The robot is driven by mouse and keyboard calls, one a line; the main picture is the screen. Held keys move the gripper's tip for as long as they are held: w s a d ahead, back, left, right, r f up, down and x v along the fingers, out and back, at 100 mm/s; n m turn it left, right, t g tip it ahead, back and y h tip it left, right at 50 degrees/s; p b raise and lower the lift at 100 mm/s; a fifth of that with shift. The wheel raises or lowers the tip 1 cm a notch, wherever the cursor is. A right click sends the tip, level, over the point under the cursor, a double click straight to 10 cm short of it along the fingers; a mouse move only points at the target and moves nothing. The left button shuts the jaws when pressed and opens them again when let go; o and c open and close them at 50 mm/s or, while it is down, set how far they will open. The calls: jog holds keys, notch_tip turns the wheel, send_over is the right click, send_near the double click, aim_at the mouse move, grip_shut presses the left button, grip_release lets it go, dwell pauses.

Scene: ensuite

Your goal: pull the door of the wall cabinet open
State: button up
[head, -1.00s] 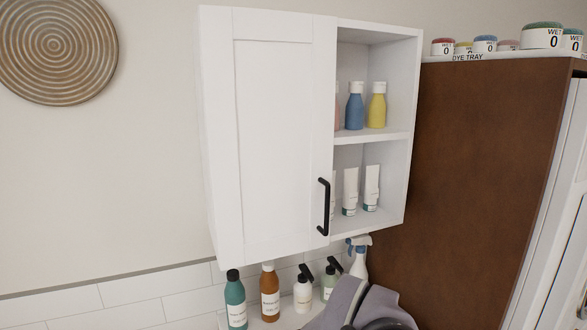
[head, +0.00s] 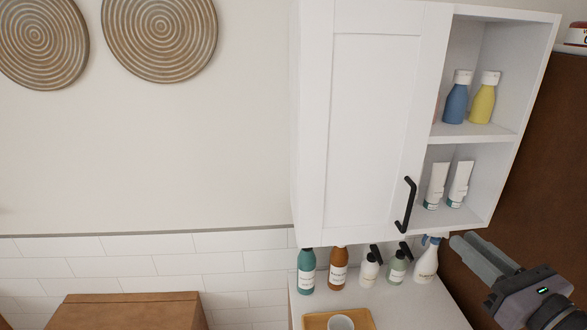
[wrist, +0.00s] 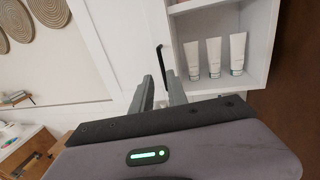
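The white wall cabinet (head: 312,120) hangs on the wall, with a shut panel door (head: 375,130) and open shelves on its right. A black bar handle (head: 405,205) is on the door's lower right; it also shows in the wrist view (wrist: 161,60). My gripper (head: 460,238) is to the right of and below the handle in the head view, apart from it. In the wrist view, my gripper's two grey fingers (wrist: 160,76) are spread with a gap, and the handle shows beyond and in line with that gap. Nothing is held.
Bottles (head: 470,100) and white tubes (head: 447,184) stand on the open shelves. Several bottles, including a spray bottle (head: 426,262), stand on the white counter (head: 425,310) below. A brown tall cabinet side (head: 540,180) is at right.

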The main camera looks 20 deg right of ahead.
jog(key=w, duration=1.6)
jog(key=shift+w+d+f, duration=0.1)
jog(key=shift+d, duration=0.3)
grip_shut()
